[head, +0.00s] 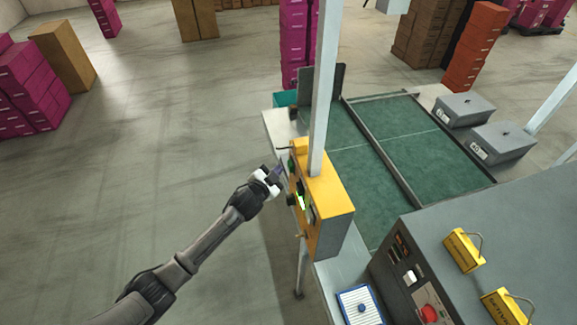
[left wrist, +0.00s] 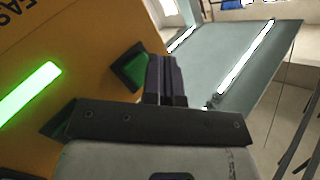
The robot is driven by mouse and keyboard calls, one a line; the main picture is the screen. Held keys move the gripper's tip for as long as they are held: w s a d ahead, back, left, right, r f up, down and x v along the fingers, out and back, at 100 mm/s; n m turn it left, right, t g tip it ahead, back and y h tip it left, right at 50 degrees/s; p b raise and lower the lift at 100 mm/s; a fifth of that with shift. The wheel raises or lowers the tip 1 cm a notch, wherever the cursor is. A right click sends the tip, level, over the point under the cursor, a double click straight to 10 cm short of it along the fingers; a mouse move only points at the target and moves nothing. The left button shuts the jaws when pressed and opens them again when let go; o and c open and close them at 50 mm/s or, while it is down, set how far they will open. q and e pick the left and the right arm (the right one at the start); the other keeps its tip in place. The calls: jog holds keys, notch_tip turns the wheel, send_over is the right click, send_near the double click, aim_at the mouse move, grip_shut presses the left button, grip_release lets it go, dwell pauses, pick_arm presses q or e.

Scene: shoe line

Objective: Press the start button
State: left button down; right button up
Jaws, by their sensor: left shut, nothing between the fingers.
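The yellow control box (head: 328,207) stands on a post beside the green belt, its panel facing left. A green button (head: 291,164) in a dark collar is near the panel's upper end. It also shows in the left wrist view (left wrist: 130,68), with a lit green strip (left wrist: 30,95) to its left. My left gripper (head: 279,173) is shut and empty. In the left wrist view its fingertips (left wrist: 166,62) are right beside the green button and overlap its right edge. I cannot tell whether they touch it. My right gripper is not in view.
A grey machine (head: 470,235) with a red button (head: 429,314) and a blue-and-white tray (head: 358,302) are at lower right.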

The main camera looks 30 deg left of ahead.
pick_arm(q)
jog(key=s+a+p, duration=0.1)
jog(key=s, duration=0.1)
jog(key=s+a+p, duration=0.1)
jog(key=a, duration=0.1)
jog(key=shift+s+a, duration=0.2)
jog(key=shift+s, duration=0.2)
dwell(0.4)
jog(key=shift+f, duration=0.1)
dwell(0.4)
